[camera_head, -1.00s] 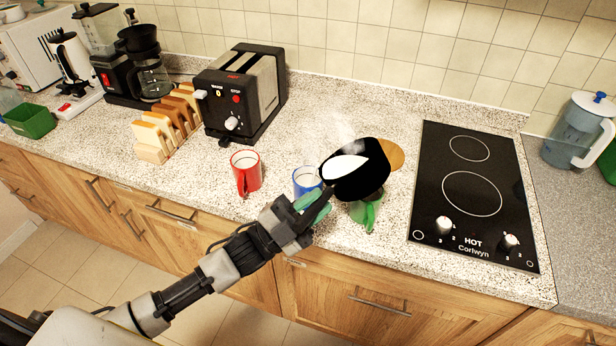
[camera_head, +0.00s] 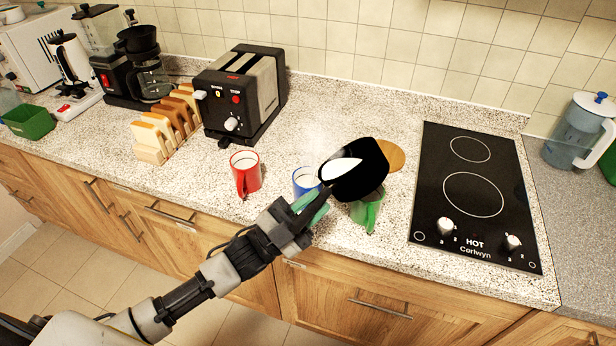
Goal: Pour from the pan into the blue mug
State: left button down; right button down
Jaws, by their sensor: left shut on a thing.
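The black pan (camera_head: 362,178) is held in the air, tilted toward the left, with white liquid (camera_head: 341,168) at its left lip. The lip is close to the blue mug (camera_head: 304,182), at its upper right in the picture. I cannot make out a stream between them. The blue mug stands upright on the counter with white liquid inside; its lower right part is hidden by my gripper. My left gripper (camera_head: 311,206) is shut on the pan, just below the mug in the picture; the handle is mostly hidden. My right gripper is out of view.
A green mug (camera_head: 367,214) stands partly hidden under the pan. The hob (camera_head: 470,215) is to the right; the toaster (camera_head: 238,95) is back left.

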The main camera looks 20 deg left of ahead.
pick_arm(q)
jog(key=shift+a+f+n+t+b, duration=0.15)
jog(key=shift+a+n+t+b, duration=0.05)
jog(key=shift+n+t+b, duration=0.3)
jog(key=shift+w+a+r+n+t+y+b, duration=0.2)
jog(key=shift+n+t+y, duration=0.4)
jog(key=shift+n+t, duration=0.45)
jog(key=shift+s+a+r+n+t+y+b, duration=0.1)
jog(key=shift+a+r+n+t+y, duration=0.15)
jog(key=shift+n+t+y, duration=0.6)
jog(key=shift+w+a+r+n+t+y+b, duration=0.15)
jog(key=shift+a+n+t+y, duration=0.2)
jog(key=shift+n+t, duration=0.9)
jog(key=shift+f+n+g, duration=0.1)
jog(key=shift+n+g, duration=0.15)
jog(key=shift+n, duration=0.2)
jog(key=shift+a+f+n+t+y+b, duration=0.15)
jog(key=shift+n+t+y+b, duration=0.15)
jog(key=shift+n+t+y, duration=0.25)
